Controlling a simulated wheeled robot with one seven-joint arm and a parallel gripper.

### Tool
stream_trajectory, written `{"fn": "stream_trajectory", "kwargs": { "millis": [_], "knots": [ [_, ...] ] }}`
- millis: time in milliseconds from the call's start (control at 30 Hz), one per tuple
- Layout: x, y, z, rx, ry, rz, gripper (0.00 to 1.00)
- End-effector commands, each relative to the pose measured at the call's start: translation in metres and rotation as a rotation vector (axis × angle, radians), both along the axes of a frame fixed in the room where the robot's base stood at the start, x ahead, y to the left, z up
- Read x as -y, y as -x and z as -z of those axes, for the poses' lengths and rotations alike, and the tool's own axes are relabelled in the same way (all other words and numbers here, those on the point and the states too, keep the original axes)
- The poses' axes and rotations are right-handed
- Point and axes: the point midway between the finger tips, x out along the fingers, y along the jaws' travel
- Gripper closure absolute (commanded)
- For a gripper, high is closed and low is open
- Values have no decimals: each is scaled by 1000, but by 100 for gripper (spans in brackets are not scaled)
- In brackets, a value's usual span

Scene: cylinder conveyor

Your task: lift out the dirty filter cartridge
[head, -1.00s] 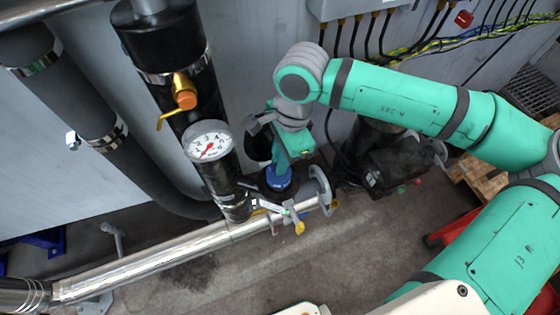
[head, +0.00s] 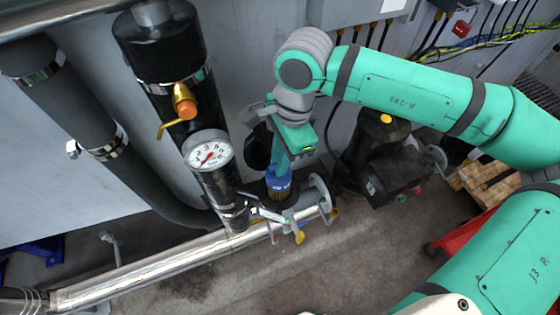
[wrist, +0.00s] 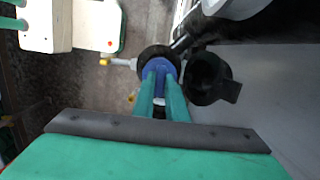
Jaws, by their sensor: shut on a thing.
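The dirty filter cartridge has a blue cap (head: 278,181) and a brown body (head: 279,194) below it. The brown body shows above the mouth of the dark filter housing (head: 266,199); its lower end is hidden inside. My gripper (head: 279,173) is shut on the blue cap from above. In the wrist view the green fingers (wrist: 162,84) close on the blue cap (wrist: 160,66), over the round dark housing (wrist: 148,54). The open black housing lid (head: 257,147) stands behind the gripper; it also shows right of the fingers in the wrist view (wrist: 210,78).
A pressure gauge (head: 208,150) and a yellow-handled valve (head: 184,106) sit on the thick black pipe at left. A dark pump (head: 393,165) stands close at right. A shiny pipe (head: 160,267) runs low across the front, with bare floor before it.

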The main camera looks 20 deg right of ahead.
Motion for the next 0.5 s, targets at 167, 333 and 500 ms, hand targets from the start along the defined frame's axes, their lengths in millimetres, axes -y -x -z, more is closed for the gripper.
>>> {"fn": "stream_trajectory", "kwargs": {
  "millis": [167,333,500],
  "knots": [
    [0,0,-8,2,0,0,100],
    [0,0,-15,1,1,0,100],
    [0,0,-23,1,0,1,100]
  ]
}}
